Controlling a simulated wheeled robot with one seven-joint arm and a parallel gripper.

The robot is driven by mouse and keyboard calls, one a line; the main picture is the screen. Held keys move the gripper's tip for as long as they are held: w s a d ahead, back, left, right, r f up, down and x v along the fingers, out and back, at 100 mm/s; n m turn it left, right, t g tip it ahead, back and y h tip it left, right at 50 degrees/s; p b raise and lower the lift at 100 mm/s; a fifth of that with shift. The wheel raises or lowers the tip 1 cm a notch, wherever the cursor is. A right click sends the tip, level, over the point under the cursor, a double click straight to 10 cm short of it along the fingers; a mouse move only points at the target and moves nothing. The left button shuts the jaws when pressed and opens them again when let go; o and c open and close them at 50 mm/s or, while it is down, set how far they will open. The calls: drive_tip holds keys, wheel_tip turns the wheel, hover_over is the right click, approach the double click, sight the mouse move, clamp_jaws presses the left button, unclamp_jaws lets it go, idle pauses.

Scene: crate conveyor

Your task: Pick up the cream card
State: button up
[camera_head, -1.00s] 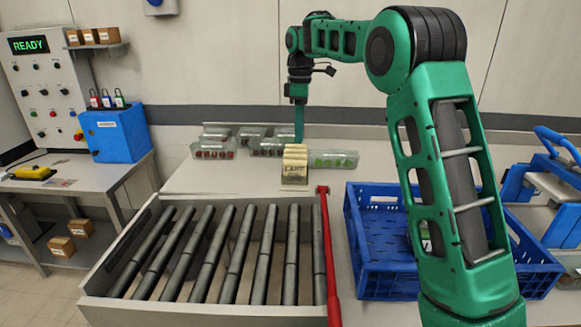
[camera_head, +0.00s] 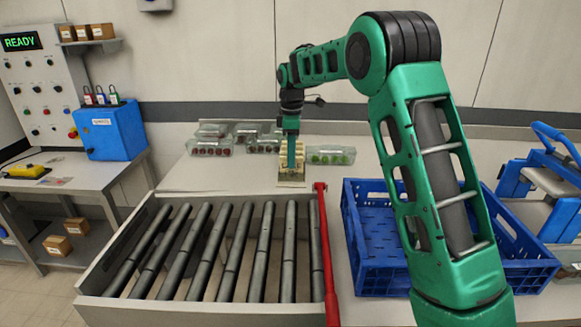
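A cream block of stacked cards (camera_head: 283,178) stands on the grey table beyond the rollers, with a dark holder at its front. I cannot tell a single card apart from the stack. My gripper (camera_head: 292,168) points down at the front of the stack and covers part of it. Its green fingers look very close to the cards. Whether they touch a card, and whether they are open or shut, is too small to tell.
A blue crate (camera_head: 372,282) stands at the right.

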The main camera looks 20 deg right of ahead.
drive_tip(key=shift+f, duration=0.35)
drive_tip(key=shift+c, duration=0.4)
clamp_jaws()
drive_tip(key=shift+r, duration=0.2)
